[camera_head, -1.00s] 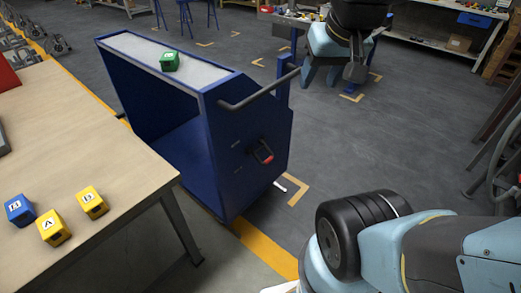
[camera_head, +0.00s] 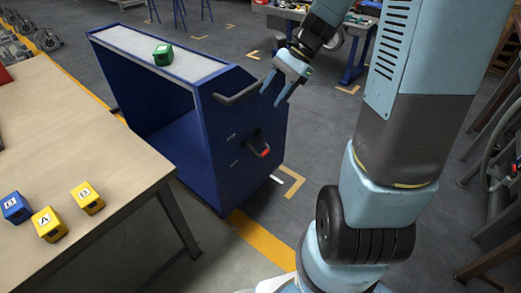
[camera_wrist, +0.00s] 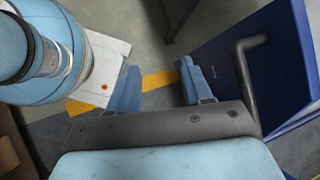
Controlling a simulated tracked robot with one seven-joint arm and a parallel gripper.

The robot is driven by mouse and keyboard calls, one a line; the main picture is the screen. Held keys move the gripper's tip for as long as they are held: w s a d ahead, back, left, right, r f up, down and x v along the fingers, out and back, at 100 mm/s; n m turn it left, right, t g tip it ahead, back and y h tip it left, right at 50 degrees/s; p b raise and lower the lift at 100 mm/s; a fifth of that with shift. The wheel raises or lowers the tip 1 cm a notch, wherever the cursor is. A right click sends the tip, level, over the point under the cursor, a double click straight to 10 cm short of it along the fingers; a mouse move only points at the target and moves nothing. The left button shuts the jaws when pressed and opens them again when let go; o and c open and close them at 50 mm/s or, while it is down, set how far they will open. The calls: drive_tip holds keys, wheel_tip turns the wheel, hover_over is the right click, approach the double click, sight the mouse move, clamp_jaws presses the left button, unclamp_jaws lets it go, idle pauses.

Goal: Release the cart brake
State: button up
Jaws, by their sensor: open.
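The blue cart (camera_head: 165,135) stands beside the wooden table, with a light grey top and open shelf side. A lever with a red end (camera_head: 260,149), likely the brake, sits on the cart's end panel, below the dark handle bar (camera_head: 236,94). My gripper (camera_head: 277,100) is open and empty, above and to the right of the lever, near the handle bar. In the wrist view, the open fingers (camera_wrist: 158,84) point past the cart, with the handle bar (camera_wrist: 243,80) at the right. The lever does not show in the wrist view.
A green block (camera_head: 163,55) lies on the cart top. A blue block (camera_head: 16,208) and two yellow blocks (camera_head: 48,224) lie on the wooden table (camera_head: 90,150) at left. A workbench (camera_head: 310,18) stands behind. Grey floor right of the cart is clear.

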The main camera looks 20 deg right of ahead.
drive_tip(key=w+d+f+m+t+y, duration=0.2)
drive_tip(key=w+f+m+y, duration=0.2)
drive_tip(key=w+f+m, duration=0.5)
drive_tip(key=w+d+f+m+t+y, duration=0.4)
drive_tip(key=f+m, duration=0.4)
drive_tip(key=f, duration=0.5)
drive_tip(key=s+d+f+m+t+h, duration=0.15)
drive_tip(key=f+m+t, duration=0.35)
drive_tip(key=f+m, duration=0.55)
drive_tip(key=d+f+m+t+h, duration=0.3)
drive_tip(key=f+m+t, duration=0.3)
drive_tip(key=f, duration=0.8)
drive_tip(key=w+a+m+g, duration=0.1)
drive_tip(key=w+a, duration=0.7)
drive_tip(key=w, duration=0.3)
drive_tip(key=shift+w, duration=0.25)
drive_tip(key=shift+m, duration=0.25)
drive_tip(key=shift+c, duration=0.2)
clamp_jaws()
